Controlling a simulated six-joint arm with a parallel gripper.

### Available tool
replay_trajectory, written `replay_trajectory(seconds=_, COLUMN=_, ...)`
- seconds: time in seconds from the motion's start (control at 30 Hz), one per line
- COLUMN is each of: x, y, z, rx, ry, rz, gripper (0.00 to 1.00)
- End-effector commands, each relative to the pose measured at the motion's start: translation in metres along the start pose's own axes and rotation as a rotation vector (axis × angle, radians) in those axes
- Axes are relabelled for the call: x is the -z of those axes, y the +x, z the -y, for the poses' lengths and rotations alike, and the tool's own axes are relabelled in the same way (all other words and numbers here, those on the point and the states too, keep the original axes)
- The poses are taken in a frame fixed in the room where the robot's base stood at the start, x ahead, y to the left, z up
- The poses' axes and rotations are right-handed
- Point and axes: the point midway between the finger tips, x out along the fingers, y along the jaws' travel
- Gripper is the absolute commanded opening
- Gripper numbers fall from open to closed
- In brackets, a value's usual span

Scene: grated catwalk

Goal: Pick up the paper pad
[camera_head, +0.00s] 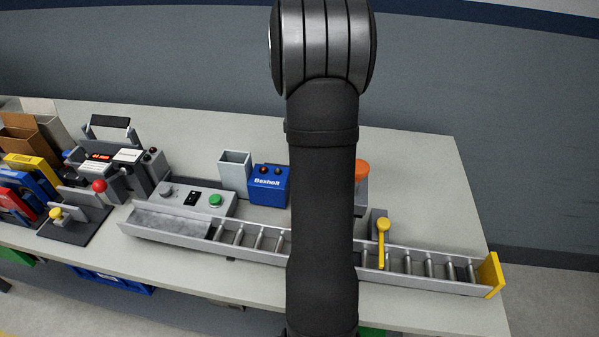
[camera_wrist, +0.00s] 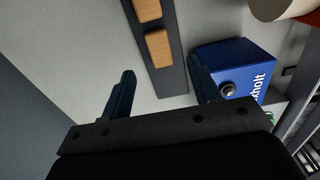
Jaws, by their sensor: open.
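I cannot make out a paper pad in either view. My gripper (camera_wrist: 160,78) shows in the wrist view with its two dark blue fingers apart and nothing held between them. A dark grey strip with two tan blocks (camera_wrist: 159,48) lies on the table beyond the fingertips, its near end between them in the picture. A blue box (camera_wrist: 232,70) with white lettering is close beside the right finger; I cannot tell whether they touch. In the head view my arm hides the gripper and the middle of the table.
The blue box (camera_head: 268,186) stands behind a roller conveyor (camera_head: 255,238) with a yellow end stop (camera_head: 490,274). A grey open bin (camera_head: 235,168) and a control box with a green button (camera_head: 187,198) are to its left. Several devices crowd the left; the back right table is clear.

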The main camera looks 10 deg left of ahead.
Motion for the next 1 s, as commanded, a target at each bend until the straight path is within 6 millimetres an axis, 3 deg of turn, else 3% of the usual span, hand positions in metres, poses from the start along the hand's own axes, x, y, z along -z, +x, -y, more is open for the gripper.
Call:
replay_trajectory(seconds=0.27, x=0.0, y=0.023, z=0.0, rx=0.001, ry=0.0, rz=0.0, gripper=0.56)
replay_trajectory(seconds=0.6, x=-0.001, y=0.067, z=-0.001, rx=0.002, ry=0.0, rz=0.001, gripper=0.56)
replay_trajectory(seconds=0.87, x=-0.001, y=0.07, z=-0.002, rx=-0.001, ry=0.0, rz=0.0, gripper=0.56)
replay_trajectory(seconds=1.0, x=-0.001, y=0.07, z=-0.002, rx=-0.001, ry=0.0, rz=0.0, gripper=0.31)
